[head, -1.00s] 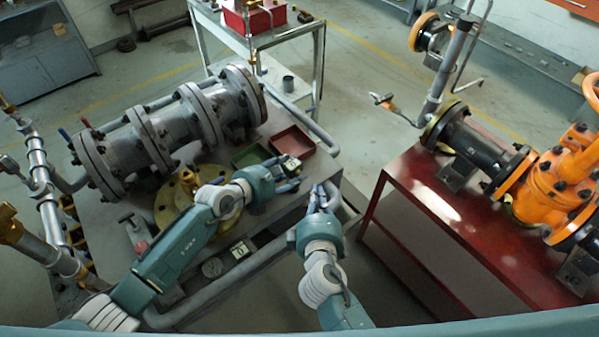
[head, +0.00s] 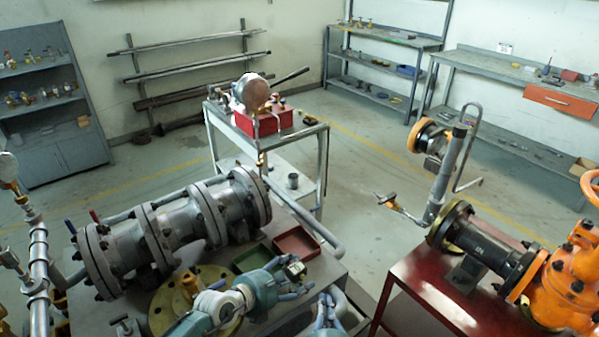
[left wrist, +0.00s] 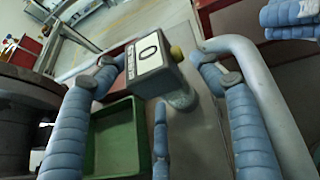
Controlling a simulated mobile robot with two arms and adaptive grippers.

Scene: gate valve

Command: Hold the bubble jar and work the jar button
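A small dark box (head: 295,268) with a pale face stands over the bench corner, at my left gripper's fingertips.
A green tray (left wrist: 112,140) and a red tray (head: 297,242) lie beside the box. A grey flanged pipe (head: 175,235) fills the bench's left side. A bent grey pipe (head: 318,232) runs along the edge. A red table (head: 425,300) with an orange valve (head: 570,280) stands right.

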